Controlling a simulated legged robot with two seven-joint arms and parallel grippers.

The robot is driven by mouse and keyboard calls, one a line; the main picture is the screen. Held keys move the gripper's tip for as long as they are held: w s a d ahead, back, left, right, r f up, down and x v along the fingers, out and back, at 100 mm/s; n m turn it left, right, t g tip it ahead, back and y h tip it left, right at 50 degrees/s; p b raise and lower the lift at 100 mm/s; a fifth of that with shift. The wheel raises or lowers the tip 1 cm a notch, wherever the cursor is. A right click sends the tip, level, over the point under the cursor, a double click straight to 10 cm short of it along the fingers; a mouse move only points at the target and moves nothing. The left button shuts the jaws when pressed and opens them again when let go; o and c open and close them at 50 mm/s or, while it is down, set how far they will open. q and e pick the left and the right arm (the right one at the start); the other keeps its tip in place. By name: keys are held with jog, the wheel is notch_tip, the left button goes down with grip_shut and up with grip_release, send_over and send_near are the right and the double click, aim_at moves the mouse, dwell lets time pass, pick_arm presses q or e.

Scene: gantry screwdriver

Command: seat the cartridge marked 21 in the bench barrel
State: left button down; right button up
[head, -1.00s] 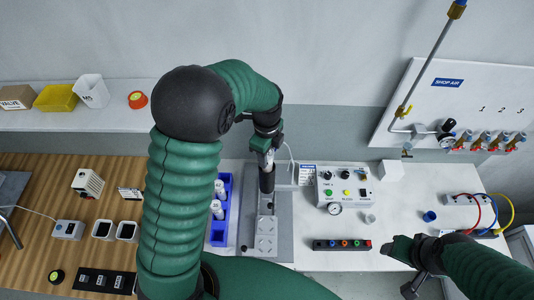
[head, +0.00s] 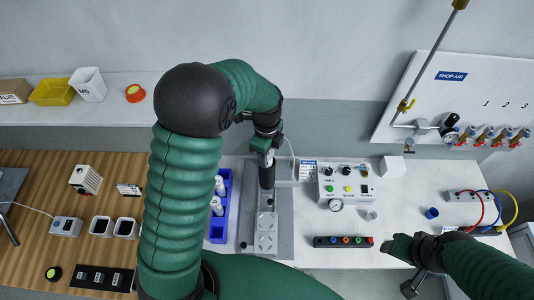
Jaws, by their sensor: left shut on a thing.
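My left gripper (head: 266,150) is shut on a pale, slim piece (head: 269,160), probably a cartridge; no mark on it can be read. It is above the dark upright bench barrel (head: 267,178), and the piece's lower end meets or enters the barrel's top; I cannot tell how deep. The barrel stands on a grey base plate (head: 285,235). A blue rack (head: 218,237) left of it holds white cartridges (head: 217,205) whose marks are too small to read. My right gripper (head: 411,288) hangs at the bench's front right, its jaws unclear.
A control box (head: 345,185) with buttons and a gauge (head: 335,204) stands right of the barrel. A dark strip with coloured sockets (head: 343,242) lies in front of it. A blue cup (head: 431,213) is farther right. My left arm hides the area left of the rack.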

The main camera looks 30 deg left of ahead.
pick_arm(q)
jog(key=shift+f, duration=0.2)
jog(key=c, duration=0.9)
grip_release()
jog(key=shift+r, duration=0.1)
notch_tip(320, 180, up, 16)
jog(key=b, duration=0.2)
jog(key=shift+r+b, duration=0.25)
jog(key=shift+b, duration=0.05)
jog(key=shift+w, duration=0.1)
